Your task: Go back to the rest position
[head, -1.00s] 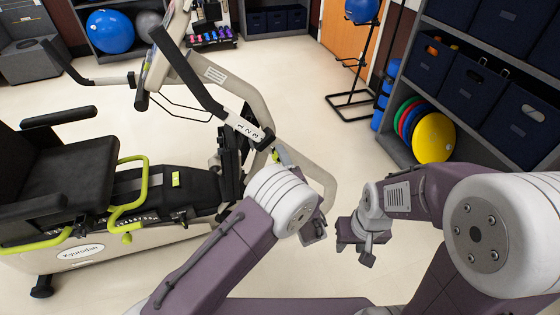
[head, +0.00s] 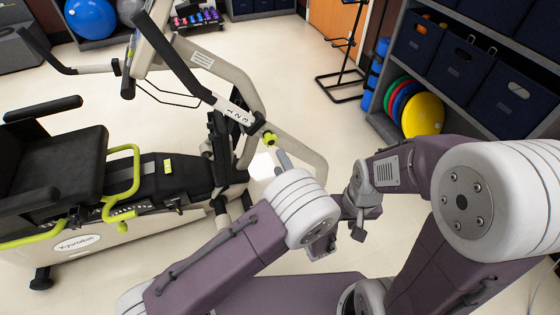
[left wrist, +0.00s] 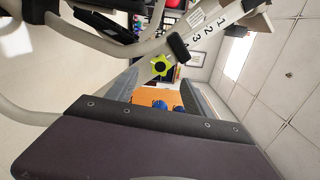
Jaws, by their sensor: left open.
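The recumbent stepper (head: 80,225) fills the left of the head view, with a black seat, yellow-green levers and a beige frame. Its yellow-green knob (head: 269,139) sits on the frame just above my left wrist. The knob also shows in the left wrist view (left wrist: 161,66), apart from my arm. My left gripper (head: 321,246) is in front of the stepper's right end, mostly seen from behind; it is open and I see nothing in it. My right gripper (head: 359,222) is just right of it, partly hidden, with its finger gap unclear.
A shelf with dark bins (head: 460,62) and coloured discs (head: 422,115) stands at the right. A black rack (head: 345,60) stands at the back near an orange door. Dumbbells (head: 197,20) lie at the back. Pale floor is clear between stepper and shelf.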

